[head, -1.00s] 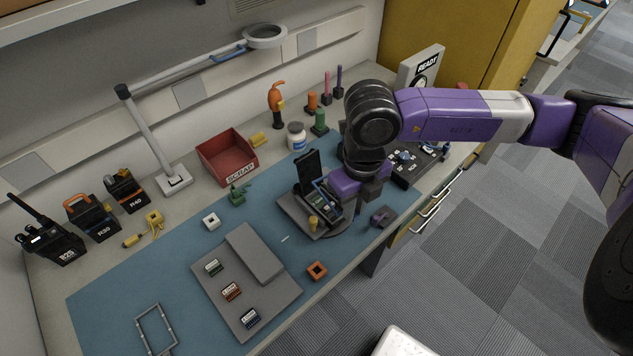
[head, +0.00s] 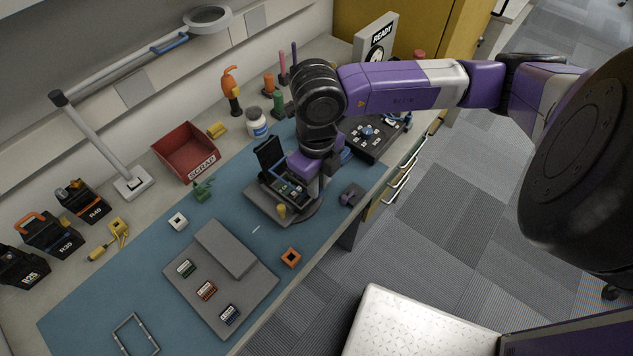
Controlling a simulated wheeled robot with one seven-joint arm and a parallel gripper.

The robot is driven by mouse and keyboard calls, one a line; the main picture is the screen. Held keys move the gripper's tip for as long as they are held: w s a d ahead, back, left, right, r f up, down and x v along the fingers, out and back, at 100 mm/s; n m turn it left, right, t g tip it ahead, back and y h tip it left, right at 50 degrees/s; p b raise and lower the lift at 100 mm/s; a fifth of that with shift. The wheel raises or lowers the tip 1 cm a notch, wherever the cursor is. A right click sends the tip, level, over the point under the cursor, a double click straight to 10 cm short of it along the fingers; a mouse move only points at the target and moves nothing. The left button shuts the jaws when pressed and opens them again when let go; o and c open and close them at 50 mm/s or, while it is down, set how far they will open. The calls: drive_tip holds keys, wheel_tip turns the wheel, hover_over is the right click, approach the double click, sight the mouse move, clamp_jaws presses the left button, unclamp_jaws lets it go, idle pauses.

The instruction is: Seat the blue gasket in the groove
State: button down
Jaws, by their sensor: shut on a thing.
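The open radio case (head: 290,190) lies on a dark stand (head: 262,203) on the blue mat, with its dark lid or back half (head: 268,155) standing up behind it. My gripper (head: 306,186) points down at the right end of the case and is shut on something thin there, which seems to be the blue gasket. I cannot tell whether the gasket lies in the groove.
A grey rectangular frame (head: 134,335) lies at the mat's front left. A grey tray (head: 208,308) holds several small labelled modules. A red scrap bin (head: 186,150) stands behind. An orange square part (head: 290,257) and a dark purple part (head: 351,195) lie near the front edge.

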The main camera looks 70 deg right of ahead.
drive_tip(key=shift+f+b, duration=0.1)
drive_tip(key=shift+b, duration=0.25)
wheel_tip(320, 180, down, 5)
drive_tip(key=b, duration=0.6)
drive_tip(key=shift+f, duration=0.1)
drive_tip(key=shift+b, duration=1.5)
idle(1.5)
drive_tip(key=shift+f+b, duration=0.4)
drive_tip(key=shift+b, duration=0.5)
idle(0.5)
drive_tip(key=shift+w+d+b, duration=0.15)
drive_tip(key=shift+w+b, duration=0.3)
idle(0.9)
drive_tip(key=shift+b, duration=0.5)
idle(0.4)
